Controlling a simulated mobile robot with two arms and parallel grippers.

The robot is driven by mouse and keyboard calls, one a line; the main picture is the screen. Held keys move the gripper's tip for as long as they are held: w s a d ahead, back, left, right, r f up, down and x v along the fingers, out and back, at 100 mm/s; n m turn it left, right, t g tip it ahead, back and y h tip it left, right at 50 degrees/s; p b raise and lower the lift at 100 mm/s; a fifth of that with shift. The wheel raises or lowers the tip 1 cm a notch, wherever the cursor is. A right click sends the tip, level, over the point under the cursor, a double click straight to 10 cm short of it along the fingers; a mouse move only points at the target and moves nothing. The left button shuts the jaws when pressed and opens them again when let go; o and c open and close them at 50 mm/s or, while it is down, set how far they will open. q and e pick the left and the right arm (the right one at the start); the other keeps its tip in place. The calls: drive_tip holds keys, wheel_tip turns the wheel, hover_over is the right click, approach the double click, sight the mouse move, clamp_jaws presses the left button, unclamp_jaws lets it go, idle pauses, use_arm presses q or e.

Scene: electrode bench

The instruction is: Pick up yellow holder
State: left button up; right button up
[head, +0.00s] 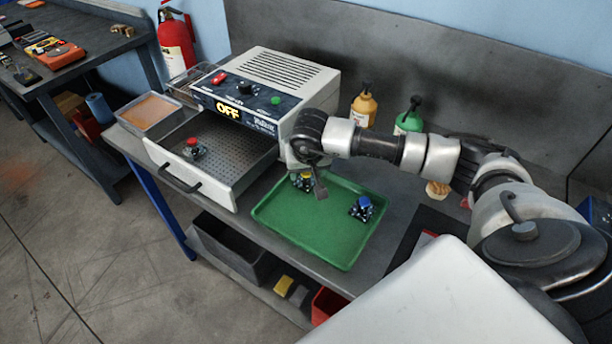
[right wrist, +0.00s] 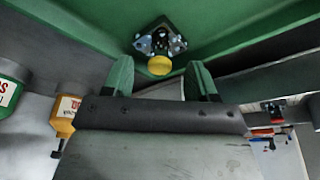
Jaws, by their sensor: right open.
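The yellow holder (head: 304,182), with a yellow round top on a dark and metallic base, sits in the green tray (head: 310,235) near its back left corner. It is partly hidden by my right gripper (head: 312,186), which reaches down beside it. In the right wrist view the yellow holder (right wrist: 160,65) shows just beyond and between the two green fingertips of my right gripper (right wrist: 161,70). The fingers are spread and hold nothing. My left gripper is not in view.
A blue holder (head: 362,207) stands in the tray's right part. A red holder (head: 193,148) sits in the open drawer (head: 217,150) of the machine (head: 262,85), left of the tray. Yellow (head: 364,108) and green (head: 409,121) bottles stand behind the arm.

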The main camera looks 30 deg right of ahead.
drive_tip(key=shift+x, duration=1.35)
drive_tip(key=shift+r, duration=0.1)
clamp_jaws()
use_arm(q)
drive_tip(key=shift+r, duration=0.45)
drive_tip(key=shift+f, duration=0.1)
use_arm(e)
drive_tip(key=shift+r, duration=0.15)
drive_tip(key=shift+w+r, duration=0.1)
drive_tip(key=shift+r, duration=0.15)
drive_tip(key=r, duration=0.1)
drive_tip(key=r+b, duration=0.2)
drive_tip(key=shift+s+d+r, duration=0.25)
drive_tip(key=shift+s+r, duration=0.05)
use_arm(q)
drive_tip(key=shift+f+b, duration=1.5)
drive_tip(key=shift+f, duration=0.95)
use_arm(e)
drive_tip(key=s+d+r, duration=0.4)
drive_tip(key=s+r, duration=0.2)
drive_tip(key=s, duration=0.4)
drive_tip(key=shift+r, duration=0.35)
